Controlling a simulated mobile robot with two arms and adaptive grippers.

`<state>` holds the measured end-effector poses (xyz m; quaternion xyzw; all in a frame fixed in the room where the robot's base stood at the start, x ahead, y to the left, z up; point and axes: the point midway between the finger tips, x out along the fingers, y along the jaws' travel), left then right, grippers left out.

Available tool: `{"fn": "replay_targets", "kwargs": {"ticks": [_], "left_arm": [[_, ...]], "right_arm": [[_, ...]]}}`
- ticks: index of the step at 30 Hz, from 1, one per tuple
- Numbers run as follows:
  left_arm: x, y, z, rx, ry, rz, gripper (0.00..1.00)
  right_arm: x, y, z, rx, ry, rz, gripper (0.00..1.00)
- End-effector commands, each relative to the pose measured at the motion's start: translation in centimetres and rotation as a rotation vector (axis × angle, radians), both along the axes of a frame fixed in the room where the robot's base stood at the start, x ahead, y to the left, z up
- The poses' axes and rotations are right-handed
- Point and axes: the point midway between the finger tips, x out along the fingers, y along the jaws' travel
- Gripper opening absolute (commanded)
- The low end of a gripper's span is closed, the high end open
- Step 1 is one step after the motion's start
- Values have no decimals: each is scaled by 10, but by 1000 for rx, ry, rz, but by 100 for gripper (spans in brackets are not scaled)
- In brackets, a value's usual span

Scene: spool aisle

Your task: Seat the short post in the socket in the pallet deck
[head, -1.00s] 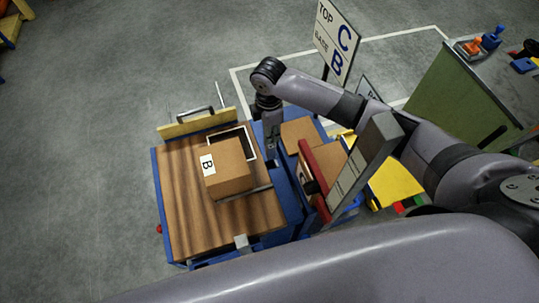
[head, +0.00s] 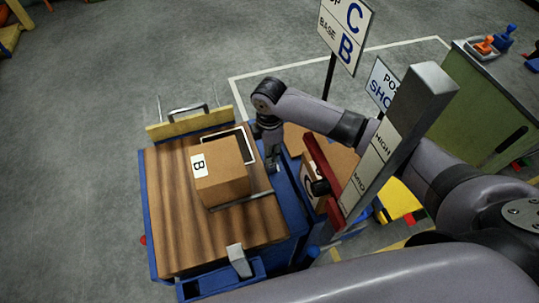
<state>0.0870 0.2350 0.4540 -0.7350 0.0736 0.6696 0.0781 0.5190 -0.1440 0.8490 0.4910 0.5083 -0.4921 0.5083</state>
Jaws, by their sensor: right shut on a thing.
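My right gripper (head: 273,160) points down at the right edge of the wooden pallet deck (head: 175,210), beside the cardboard box. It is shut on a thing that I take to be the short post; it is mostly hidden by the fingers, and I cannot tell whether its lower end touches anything. I cannot clearly make out the socket in the deck. A white-framed dark patch (head: 242,138) shows on the deck behind the box, partly covered by it. My left gripper is not in view.
A box marked B (head: 222,177) stands on the deck. A yellow bar (head: 190,123) is at the far edge and a grey block (head: 239,262) at the near edge. A tall grey labelled post (head: 400,125) and red bar (head: 322,170) stand right. Signs (head: 345,35) stand behind.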

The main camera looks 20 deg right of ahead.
Motion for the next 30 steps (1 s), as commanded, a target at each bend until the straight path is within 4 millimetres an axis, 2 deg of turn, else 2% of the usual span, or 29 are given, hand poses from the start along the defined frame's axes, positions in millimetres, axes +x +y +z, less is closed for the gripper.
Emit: {"fn": "replay_targets", "kwargs": {"ticks": [12,13,21,30], "left_arm": [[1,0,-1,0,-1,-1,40],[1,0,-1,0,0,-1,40],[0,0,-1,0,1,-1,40],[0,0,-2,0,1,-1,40]], "right_arm": [[0,0,-5,0,0,-1,0],[0,0,-5,0,0,0,26],[0,0,-4,0,0,0,44],[0,0,-4,0,0,0,44]]}}
